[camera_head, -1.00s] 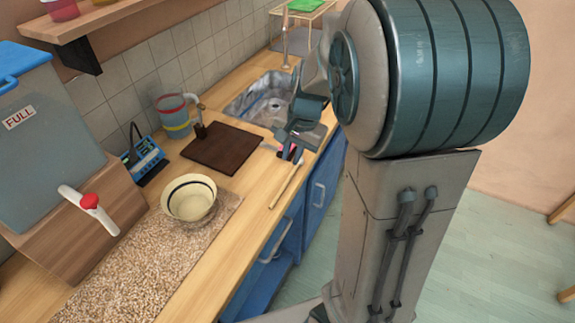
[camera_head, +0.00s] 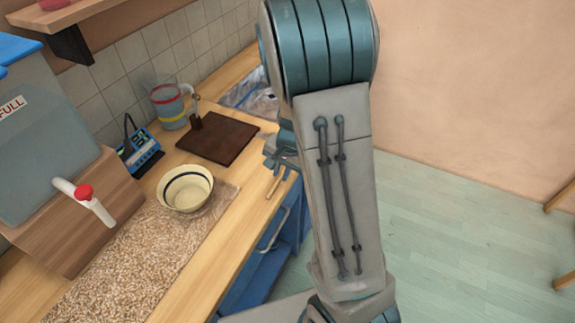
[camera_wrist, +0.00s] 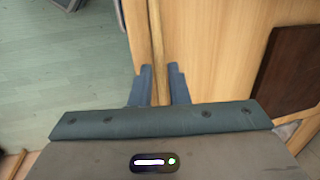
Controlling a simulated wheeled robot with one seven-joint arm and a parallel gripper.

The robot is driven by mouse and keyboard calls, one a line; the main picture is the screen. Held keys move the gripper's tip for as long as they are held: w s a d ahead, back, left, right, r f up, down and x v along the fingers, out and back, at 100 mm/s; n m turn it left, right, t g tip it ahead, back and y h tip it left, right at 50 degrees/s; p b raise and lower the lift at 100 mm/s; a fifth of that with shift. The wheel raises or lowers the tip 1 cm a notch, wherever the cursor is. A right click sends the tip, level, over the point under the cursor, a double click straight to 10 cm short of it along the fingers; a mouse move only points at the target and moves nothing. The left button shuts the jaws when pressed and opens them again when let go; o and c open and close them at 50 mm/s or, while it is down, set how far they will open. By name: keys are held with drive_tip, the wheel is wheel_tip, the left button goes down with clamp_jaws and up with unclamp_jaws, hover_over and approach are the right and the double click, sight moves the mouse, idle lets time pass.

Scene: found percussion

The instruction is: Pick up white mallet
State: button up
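The mallet's thin wooden handle (camera_head: 273,186) lies along the front edge of the counter. In the wrist view the handle (camera_wrist: 157,35) runs from the top edge down between my fingers. I see no white head; that end is hidden behind my gripper. My gripper (camera_head: 277,170) is low over the counter edge, pointing down. In the wrist view my gripper (camera_wrist: 161,70) has one finger on each side of the handle. The fingers look apart, with a narrow gap beside the handle. I cannot tell whether either finger touches it.
A cream bowl (camera_head: 185,190) stands on the speckled mat (camera_head: 125,265) to the left. A dark brown board (camera_head: 217,138) lies behind my gripper, near a jug (camera_head: 170,105), a blue device (camera_head: 139,152) and the sink (camera_head: 250,97). The floor (camera_head: 460,240) is open at right.

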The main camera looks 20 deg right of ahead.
drive_tip(key=shift+a+f, duration=0.1)
drive_tip(key=shift+f, duration=0.5)
clamp_jaws()
drive_tip(key=shift+r, duration=0.1)
